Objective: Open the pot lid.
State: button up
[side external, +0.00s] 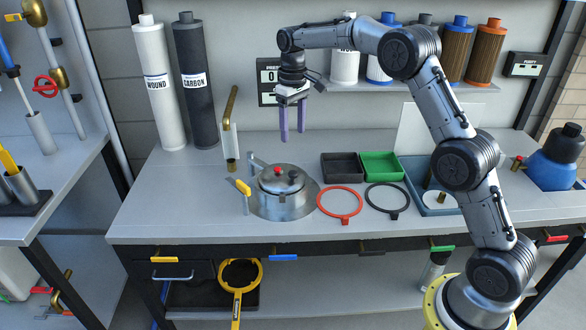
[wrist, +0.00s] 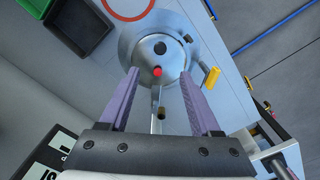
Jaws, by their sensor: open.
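A silver metal pot (side external: 268,208) stands on the grey bench, left of the bench's middle. Its domed lid (side external: 270,184) is on it, with a dark knob (side external: 293,174) and a small red knob (side external: 278,171) on top. A yellow-tipped lever (side external: 243,187) sticks up at the pot's left. My gripper (side external: 292,138) hangs above and slightly behind the pot, its purple fingers pointing down, open and empty. In the wrist view, the fingers frame the lid (wrist: 146,60), with the red knob (wrist: 157,71) between the fingertips.
Black (side external: 343,155) and green (side external: 381,155) trays stand behind and right of the pot. A red ring (side external: 318,202) and a dark ring (side external: 369,199) lie to its right. An upright brass-ended piece (side external: 231,130) stands behind left. The front-left bench top is clear.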

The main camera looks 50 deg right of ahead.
aim_at(293, 172)
notch_tip(293, 172, down, 13)
jog(key=shift+f, duration=0.1)
dwell(0.3)
grip_shut()
dwell(1.5)
